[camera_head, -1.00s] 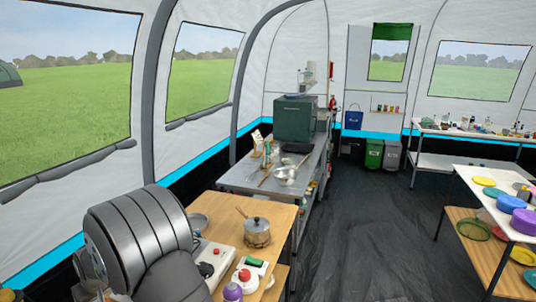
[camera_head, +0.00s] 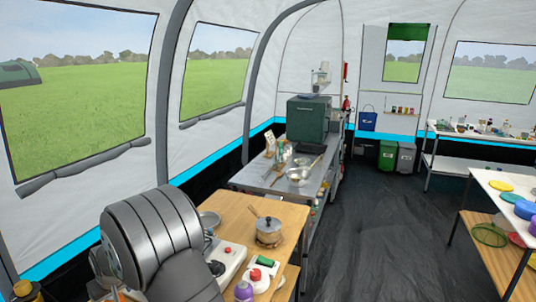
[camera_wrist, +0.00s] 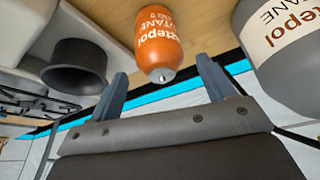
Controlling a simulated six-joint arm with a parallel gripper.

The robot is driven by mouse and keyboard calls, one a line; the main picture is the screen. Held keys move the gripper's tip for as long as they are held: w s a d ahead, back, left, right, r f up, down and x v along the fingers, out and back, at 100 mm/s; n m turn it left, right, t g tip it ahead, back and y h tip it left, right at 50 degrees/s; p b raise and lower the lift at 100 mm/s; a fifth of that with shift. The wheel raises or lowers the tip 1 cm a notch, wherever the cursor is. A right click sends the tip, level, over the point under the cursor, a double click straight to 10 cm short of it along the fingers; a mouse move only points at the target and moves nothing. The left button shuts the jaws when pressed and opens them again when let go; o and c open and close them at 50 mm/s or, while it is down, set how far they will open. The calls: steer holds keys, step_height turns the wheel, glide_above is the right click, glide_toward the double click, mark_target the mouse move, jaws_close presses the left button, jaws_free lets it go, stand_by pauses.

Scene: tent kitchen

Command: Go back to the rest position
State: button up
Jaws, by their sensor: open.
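My gripper (camera_wrist: 162,92) shows in the wrist view with its two grey-blue fingers spread apart and nothing between them. An orange gas canister (camera_wrist: 160,38) is seen beyond the fingertips, apart from them as far as I can tell. In the head view my dark grey arm (camera_head: 150,240) fills the lower left, and the gripper itself is not visible there.
A wooden table (camera_head: 235,220) holds a lidded pot (camera_head: 269,232), a white stove (camera_head: 228,262) and a purple-topped item (camera_head: 243,291). The wrist view shows a dark pot (camera_wrist: 75,68) and a large grey canister (camera_wrist: 290,60). Open floor (camera_head: 375,240) lies right of the table.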

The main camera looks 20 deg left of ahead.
steer(key=x, duration=0.3)
steer(key=shift+d+f, duration=0.1)
steer(key=shift+f, duration=0.1)
steer(key=r, duration=0.5)
steer(key=shift+w+d+r, duration=0.2)
steer(key=shift+w+d, duration=0.05)
steer(key=shift+d, duration=0.05)
steer(key=w+d+r, duration=0.7)
steer(key=d, duration=0.1)
steer(key=w+a, duration=0.5)
steer(key=shift+m, duration=0.4)
step_height(320, 180, down, 9)
steer(key=shift+s+f, duration=0.1)
steer(key=shift+v, duration=1.15)
steer(key=o, duration=0.6)
steer(key=shift+c, duration=0.2)
